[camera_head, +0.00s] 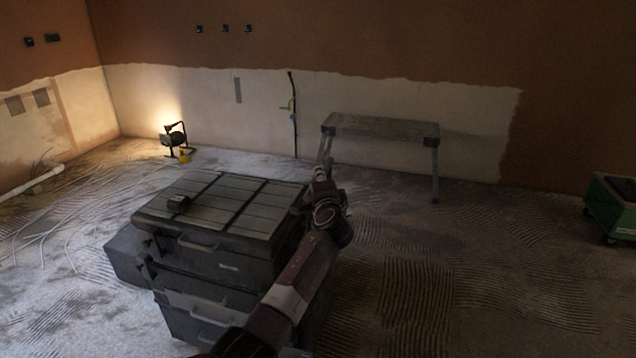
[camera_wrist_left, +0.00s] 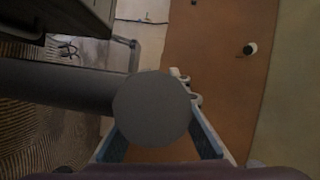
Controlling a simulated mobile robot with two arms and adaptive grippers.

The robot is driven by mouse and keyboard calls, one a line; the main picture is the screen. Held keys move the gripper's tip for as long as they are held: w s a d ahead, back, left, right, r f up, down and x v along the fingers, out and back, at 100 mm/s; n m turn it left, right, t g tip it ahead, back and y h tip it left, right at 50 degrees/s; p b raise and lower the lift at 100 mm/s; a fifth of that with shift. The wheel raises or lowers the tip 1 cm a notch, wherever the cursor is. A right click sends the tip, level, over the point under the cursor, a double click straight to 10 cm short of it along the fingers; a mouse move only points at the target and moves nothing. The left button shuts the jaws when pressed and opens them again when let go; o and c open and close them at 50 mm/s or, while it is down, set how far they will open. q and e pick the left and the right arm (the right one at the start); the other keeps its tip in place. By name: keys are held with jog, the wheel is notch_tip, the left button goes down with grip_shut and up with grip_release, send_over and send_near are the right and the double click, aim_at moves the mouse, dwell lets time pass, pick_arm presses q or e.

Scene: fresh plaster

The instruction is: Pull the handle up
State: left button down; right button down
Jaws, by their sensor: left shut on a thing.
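A dark stacked tool case (camera_head: 228,268) with a ribbed lid stands on the floor, left of centre in the head view. My left arm reaches up past its right side, and my left gripper (camera_head: 324,186) is at the case's far right corner. In the left wrist view my blue-edged fingers (camera_wrist_left: 160,142) are shut on a thick grey bar, the handle (camera_wrist_left: 75,88). Its round end faces the camera and covers part of the fingers. In the head view my arm and gripper hide the handle. My right gripper is not in view.
A trestle bench (camera_head: 385,127) stands near the back wall, beyond my gripper. A work lamp (camera_head: 175,140) glows at the back left. A green wheeled box (camera_head: 612,208) is at the far right. Loose cables lie at left.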

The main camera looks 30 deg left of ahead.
pick_arm(q)
jog(key=shift+r, duration=0.1)
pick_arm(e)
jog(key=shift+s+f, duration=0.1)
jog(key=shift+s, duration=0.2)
pick_arm(q)
jog(key=shift+r, duration=0.1)
jog(key=c, duration=1.8)
grip_release()
jog(key=shift+d, duration=0.1)
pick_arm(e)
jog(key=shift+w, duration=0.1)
pick_arm(q)
jog(key=v, duration=1.2)
jog(key=shift+r, duration=0.1)
